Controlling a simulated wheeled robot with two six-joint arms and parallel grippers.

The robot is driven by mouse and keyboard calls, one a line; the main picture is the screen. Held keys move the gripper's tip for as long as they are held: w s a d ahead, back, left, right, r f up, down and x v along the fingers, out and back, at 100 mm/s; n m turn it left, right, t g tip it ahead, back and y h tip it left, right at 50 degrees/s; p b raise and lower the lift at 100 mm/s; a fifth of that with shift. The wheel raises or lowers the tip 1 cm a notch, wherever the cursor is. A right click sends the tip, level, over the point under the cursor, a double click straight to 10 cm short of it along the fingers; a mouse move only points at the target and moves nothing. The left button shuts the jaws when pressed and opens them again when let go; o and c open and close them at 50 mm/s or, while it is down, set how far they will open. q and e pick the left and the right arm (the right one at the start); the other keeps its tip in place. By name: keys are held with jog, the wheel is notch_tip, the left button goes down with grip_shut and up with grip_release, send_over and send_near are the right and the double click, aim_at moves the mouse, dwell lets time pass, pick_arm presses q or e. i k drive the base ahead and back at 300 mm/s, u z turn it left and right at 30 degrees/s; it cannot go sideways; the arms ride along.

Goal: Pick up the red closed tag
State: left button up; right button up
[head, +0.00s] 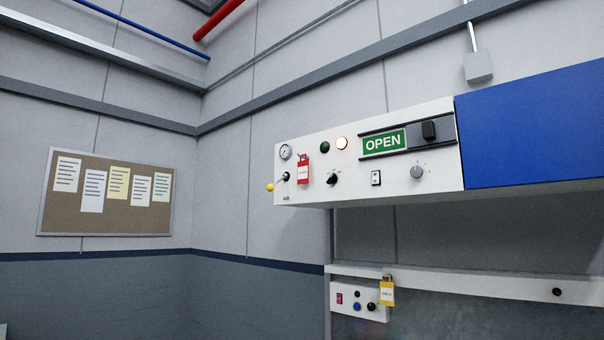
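A small red tag (303,173) with a white label hangs on the left part of a white control panel (290,195), between a round gauge (285,152) and a black knob (332,179). Its writing is too small to read. A green plate (384,142) reading OPEN sits further right on the panel, in a dark slot with a black handle (429,130). Neither of my grippers is in view.
A lever with a yellow knob (270,187) sticks out left of the tag. A blue panel (530,125) adjoins on the right. Below, a yellow tag (387,296) hangs by a small control box (347,308). A notice board (105,220) is on the left wall.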

aim_at(303, 166)
jog(key=u, duration=0.5)
jog(key=i, duration=0.85)
jog(key=u, duration=0.6)
jog(key=i, duration=0.8)
jog(key=z, duration=0.65)
jog(key=i, duration=1)
jog(key=z, duration=0.7)
